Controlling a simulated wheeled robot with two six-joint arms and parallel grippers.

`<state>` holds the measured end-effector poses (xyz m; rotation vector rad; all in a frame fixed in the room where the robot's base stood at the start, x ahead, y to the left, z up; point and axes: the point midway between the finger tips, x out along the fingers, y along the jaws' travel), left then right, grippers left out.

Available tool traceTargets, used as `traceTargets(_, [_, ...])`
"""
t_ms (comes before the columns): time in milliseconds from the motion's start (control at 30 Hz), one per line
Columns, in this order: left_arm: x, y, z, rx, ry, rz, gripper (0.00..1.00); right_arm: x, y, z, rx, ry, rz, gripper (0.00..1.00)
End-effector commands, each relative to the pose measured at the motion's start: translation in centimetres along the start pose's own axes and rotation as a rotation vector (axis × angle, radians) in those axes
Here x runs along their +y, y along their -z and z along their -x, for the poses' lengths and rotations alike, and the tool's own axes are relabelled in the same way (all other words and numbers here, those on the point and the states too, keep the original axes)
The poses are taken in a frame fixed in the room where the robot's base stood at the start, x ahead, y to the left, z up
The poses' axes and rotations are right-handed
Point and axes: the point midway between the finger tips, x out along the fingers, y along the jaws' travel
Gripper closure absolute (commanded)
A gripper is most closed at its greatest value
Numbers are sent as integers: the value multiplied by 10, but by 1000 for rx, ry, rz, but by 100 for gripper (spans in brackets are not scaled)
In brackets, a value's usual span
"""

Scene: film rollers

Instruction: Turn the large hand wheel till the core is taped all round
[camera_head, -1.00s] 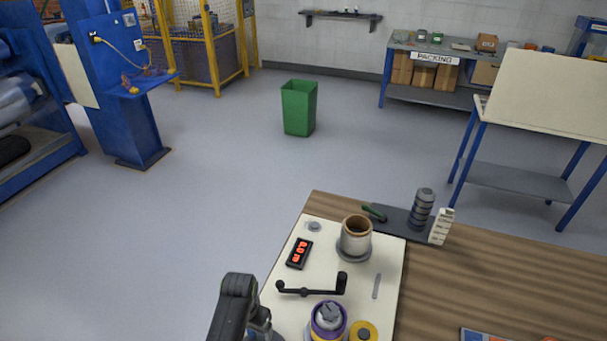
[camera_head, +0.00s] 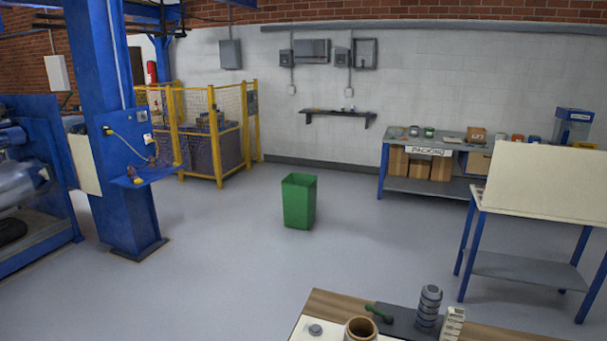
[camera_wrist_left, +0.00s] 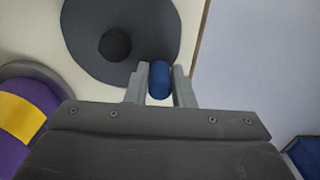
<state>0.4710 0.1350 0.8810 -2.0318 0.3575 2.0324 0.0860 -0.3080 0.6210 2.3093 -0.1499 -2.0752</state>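The brown core (camera_head: 360,329) shows only by its upper rim at the bottom edge of the head view. How far it is taped cannot be seen. In the left wrist view, a large grey round wheel (camera_wrist_left: 150,28) with a dark hub (camera_wrist_left: 115,44) lies on the cream board. A blue knob (camera_wrist_left: 159,80) is near its rim. The fingers of my left gripper (camera_wrist_left: 160,86) stand on both sides of the knob, and it fills the space between them. A purple roll with a yellow band (camera_wrist_left: 22,118) is at the left. My right gripper is not in view.
The cream board (camera_wrist_left: 30,30) ends at an edge, with floor (camera_wrist_left: 260,60) beyond. In the head view, a dark plate (camera_head: 396,317) with a stack of grey rings (camera_head: 428,308) is behind the core. A green bin (camera_head: 299,202) stands on open floor farther back.

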Motion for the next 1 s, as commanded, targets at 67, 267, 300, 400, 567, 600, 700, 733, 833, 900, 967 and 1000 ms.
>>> traceTargets(67, [0, 0, 0, 0, 0, 0, 89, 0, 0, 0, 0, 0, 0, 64])
traceTargets(267, [0, 0, 0, 0, 0, 0, 91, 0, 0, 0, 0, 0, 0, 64])
traceTargets(300, [0, 0, 0, 0, 0, 0, 91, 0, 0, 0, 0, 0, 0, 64])
traceTargets(400, [0, 0, 0, 0, 0, 0, 91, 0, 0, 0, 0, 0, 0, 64])
traceTargets(567, [0, -1, 0, -1, 0, 0, 91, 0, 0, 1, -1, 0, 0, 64])
traceTargets(600, [-1, -2, 1, -1, 0, 0, 91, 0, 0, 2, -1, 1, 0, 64])
traceTargets(700, [-2, -6, 1, -3, 0, 1, 91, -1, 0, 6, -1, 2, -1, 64])
traceTargets(733, [-3, -8, 2, -3, 1, 1, 91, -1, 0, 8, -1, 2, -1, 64])
traceTargets(833, [-5, -14, 2, -4, 1, 1, 91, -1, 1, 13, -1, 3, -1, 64])
traceTargets(900, [-7, -18, 2, -6, 1, 1, 91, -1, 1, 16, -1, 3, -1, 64])
traceTargets(967, [-8, -21, 1, -6, 1, 0, 91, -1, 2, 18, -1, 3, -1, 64])
traceTargets(1000, [-8, -22, 1, -6, 1, 0, 91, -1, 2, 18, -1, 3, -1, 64])
